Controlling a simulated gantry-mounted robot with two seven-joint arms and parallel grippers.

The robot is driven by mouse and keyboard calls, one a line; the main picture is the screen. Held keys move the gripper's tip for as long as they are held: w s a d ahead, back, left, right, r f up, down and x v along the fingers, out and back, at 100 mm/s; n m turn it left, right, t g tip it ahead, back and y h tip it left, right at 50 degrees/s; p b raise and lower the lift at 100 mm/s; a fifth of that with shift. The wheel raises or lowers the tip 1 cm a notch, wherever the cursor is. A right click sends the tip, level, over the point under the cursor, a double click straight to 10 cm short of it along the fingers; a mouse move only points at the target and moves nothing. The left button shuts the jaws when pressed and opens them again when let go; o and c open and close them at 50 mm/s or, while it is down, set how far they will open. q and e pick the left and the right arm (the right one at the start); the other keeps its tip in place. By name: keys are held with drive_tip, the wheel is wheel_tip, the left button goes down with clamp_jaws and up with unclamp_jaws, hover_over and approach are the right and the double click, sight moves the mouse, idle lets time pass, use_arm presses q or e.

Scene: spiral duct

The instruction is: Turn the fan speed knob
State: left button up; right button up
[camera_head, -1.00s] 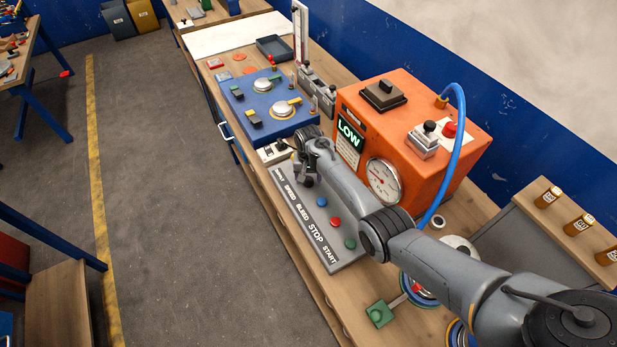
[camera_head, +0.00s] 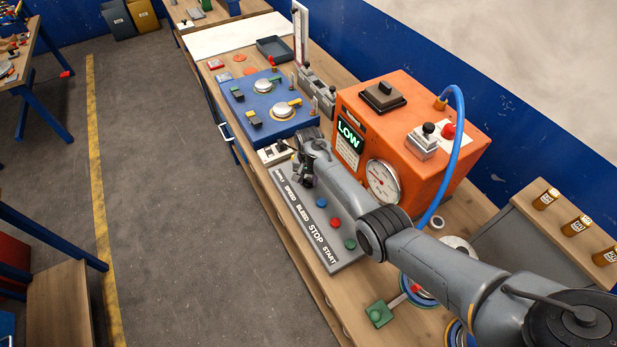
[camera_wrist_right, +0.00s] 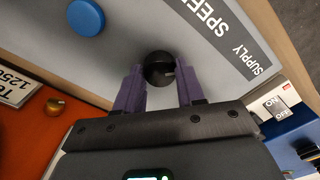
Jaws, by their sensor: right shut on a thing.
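The black fan speed knob (camera_wrist_right: 158,68) sits on the grey control panel beside the word SPEED in the right wrist view. A pale mark shows on its face. My right gripper (camera_wrist_right: 160,80) has its two purple fingers on either side of the knob, shut on it. My left gripper is not in view.
Blue (camera_head: 321,202), red (camera_head: 335,223) and green (camera_head: 350,244) buttons stand on the same panel. The orange box (camera_head: 455,150) with a gauge and a LOW display rises close behind my right arm. A blue fixture (camera_head: 255,125) lies beyond the panel.

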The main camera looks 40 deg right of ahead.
drive_tip(key=m, duration=0.2)
drive_tip(key=shift+m, duration=0.4)
drive_tip(key=m, duration=0.2)
drive_tip(key=shift+m, duration=0.3)
drive_tip(key=m, duration=0.2)
drive_tip(key=shift+f+m, duration=0.1)
drive_tip(key=shift+m, duration=0.3)
drive_tip(key=m, duration=0.2)
drive_tip(key=shift+m+b, duration=0.35)
drive_tip(key=shift+m, duration=0.05)
drive_tip(key=m+b, duration=0.1)
drive_tip(key=m, duration=0.2)
drive_tip(key=shift+f+m, duration=0.1)
drive_tip(key=shift+m, duration=0.2)
drive_tip(key=m+b, duration=0.2)
drive_tip(key=shift+m, duration=0.3)
drive_tip(key=m+b, duration=0.2)
drive_tip(key=m, duration=0.1)
drive_tip(key=shift+m+b, duration=0.7)
drive_tip(key=shift+m, duration=0.5)
